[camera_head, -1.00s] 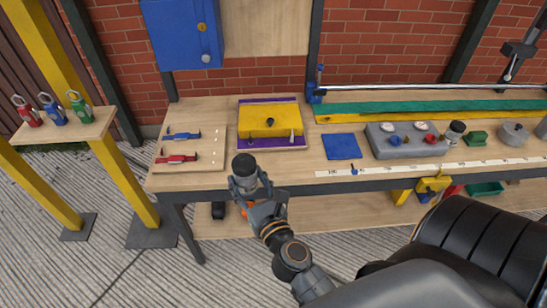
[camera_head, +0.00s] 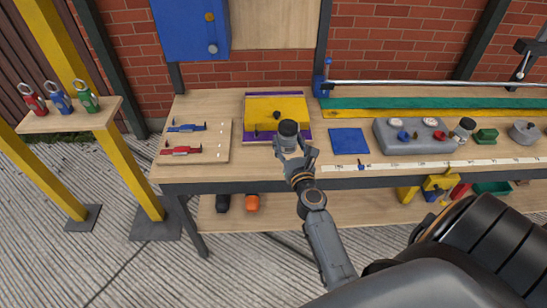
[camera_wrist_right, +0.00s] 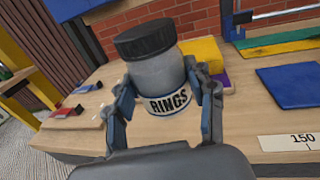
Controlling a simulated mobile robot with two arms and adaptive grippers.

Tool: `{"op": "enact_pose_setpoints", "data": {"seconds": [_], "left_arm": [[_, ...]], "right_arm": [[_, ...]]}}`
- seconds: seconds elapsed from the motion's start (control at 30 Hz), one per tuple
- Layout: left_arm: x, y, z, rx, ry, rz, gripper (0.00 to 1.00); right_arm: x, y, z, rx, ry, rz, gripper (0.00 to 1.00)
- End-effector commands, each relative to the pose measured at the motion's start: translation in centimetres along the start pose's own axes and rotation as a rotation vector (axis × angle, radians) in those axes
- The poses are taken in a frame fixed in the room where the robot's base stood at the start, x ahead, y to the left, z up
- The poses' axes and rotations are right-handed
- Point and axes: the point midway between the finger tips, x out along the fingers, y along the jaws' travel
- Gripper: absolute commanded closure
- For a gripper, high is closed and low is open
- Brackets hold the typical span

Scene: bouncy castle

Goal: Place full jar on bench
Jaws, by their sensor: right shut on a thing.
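A jar (camera_head: 288,137) with a black lid and a pale, see-through body is held upright in my right gripper (camera_head: 290,150). In the right wrist view the jar (camera_wrist_right: 160,72) has a white label reading "RINGS", and the two fingers of the right gripper (camera_wrist_right: 165,98) close on its sides. Its contents are hard to make out. The jar is over the front part of the wooden bench (camera_head: 225,178), in front of the yellow block; whether its base touches the top cannot be told. My left gripper is not in view.
A yellow block (camera_head: 270,108) on a purple mat stands behind the jar. A board (camera_head: 220,152) with blue and red calipers lies left. A blue mat (camera_head: 349,141), a grey gauge box (camera_head: 410,135) and another black-lidded jar (camera_head: 465,127) stand right. A ruler strip runs along the front.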

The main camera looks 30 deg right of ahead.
Motion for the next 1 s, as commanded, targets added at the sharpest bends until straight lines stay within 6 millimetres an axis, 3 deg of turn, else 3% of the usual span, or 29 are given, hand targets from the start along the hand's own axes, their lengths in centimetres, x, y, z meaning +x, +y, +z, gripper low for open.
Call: {"op": "enact_pose_setpoints", "data": {"seconds": [0.1,0.3,0.53,0.8,1.0], "left_arm": [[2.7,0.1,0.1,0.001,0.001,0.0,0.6],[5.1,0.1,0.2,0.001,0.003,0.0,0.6],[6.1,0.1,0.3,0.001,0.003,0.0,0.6],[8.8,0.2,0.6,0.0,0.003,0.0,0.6],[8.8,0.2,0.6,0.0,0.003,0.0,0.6]], "right_arm": [[2.0,1.3,-2.6,-0.002,-0.002,0.001,0.86],[4.0,2.5,-4.9,-0.003,-0.003,0.001,0.86],[4.9,3.1,-6.0,-0.001,-0.002,0.001,0.86],[5.3,3.4,-9.3,-0.006,0.0,0.001,0.86],[5.3,3.4,-9.4,-0.001,-0.001,-0.001,0.86]]}}
